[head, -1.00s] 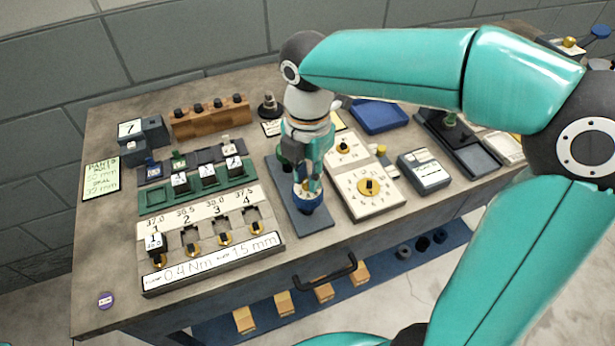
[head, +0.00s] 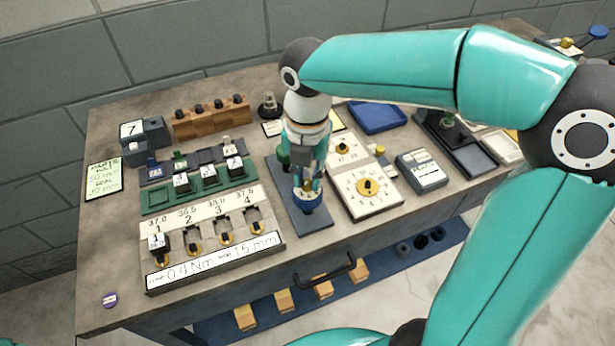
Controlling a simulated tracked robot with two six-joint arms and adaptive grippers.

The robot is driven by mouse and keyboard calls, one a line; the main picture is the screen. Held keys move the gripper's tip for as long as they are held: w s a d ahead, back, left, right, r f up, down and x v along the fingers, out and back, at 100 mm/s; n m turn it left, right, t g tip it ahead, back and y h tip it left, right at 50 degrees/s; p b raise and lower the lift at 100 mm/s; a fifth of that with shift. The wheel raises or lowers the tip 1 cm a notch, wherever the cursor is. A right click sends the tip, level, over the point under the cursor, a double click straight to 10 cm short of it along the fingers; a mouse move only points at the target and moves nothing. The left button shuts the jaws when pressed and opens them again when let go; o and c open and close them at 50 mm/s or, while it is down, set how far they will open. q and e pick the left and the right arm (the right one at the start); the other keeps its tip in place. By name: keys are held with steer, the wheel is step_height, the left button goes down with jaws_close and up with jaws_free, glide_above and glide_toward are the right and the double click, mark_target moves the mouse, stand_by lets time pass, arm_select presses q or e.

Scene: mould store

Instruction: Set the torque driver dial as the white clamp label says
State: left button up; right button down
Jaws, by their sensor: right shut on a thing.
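My right gripper (head: 309,183) points down over a dark blue-grey base plate (head: 318,222) in the middle of the bench. It is shut on the torque driver (head: 309,206), a small upright piece with a pale, marked ring and a blue lower part. The fingers hide most of the driver, and I cannot read its dial setting. The white clamp label (head: 215,262) lies along the front of the numbered clamp block and reads 0.4 Nm and 15 mm. My left gripper is not in view.
A cream panel with a yellow-centred dial (head: 367,187) stands close to the right of the gripper. The numbered block (head: 200,222) and green tray (head: 155,200) are to the left. A grey box (head: 421,170) stands further right. The bench's front left is mostly clear.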

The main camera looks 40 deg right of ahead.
mark_target(307, 181)
steer(key=shift+n+p, duration=0.4)
steer(key=shift+n, duration=1.3)
steer(key=n+p, duration=0.1)
steer(key=n, duration=0.1)
steer(key=shift+r+n, duration=0.1)
steer(key=shift+n, duration=0.3)
steer(key=c, duration=1.5)
jaws_free()
steer(key=o, duration=1)
step_height(307, 181, up, 8)
steer(key=p, duration=0.7)
